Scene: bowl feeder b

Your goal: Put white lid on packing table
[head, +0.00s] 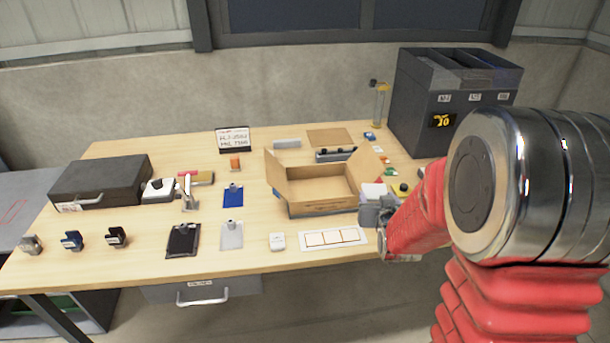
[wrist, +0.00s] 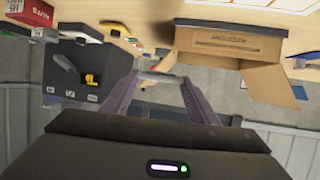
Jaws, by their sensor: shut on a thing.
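My gripper (head: 374,214) is at the right front of the packing table (head: 120,262), just beyond the open cardboard box's right side. In the wrist view my gripper's fingers (wrist: 162,82) are shut on a thin pale piece (wrist: 165,78) that spans between their tips; it looks like the white lid seen edge-on. In the head view a white flat thing (head: 373,190) shows just behind my gripper; I cannot tell whether it is the same piece. Most of the held piece is hidden by the fingers.
The open cardboard box (head: 320,187) stands close left of my gripper. A dark sorting bin (head: 430,120) is at the back right.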

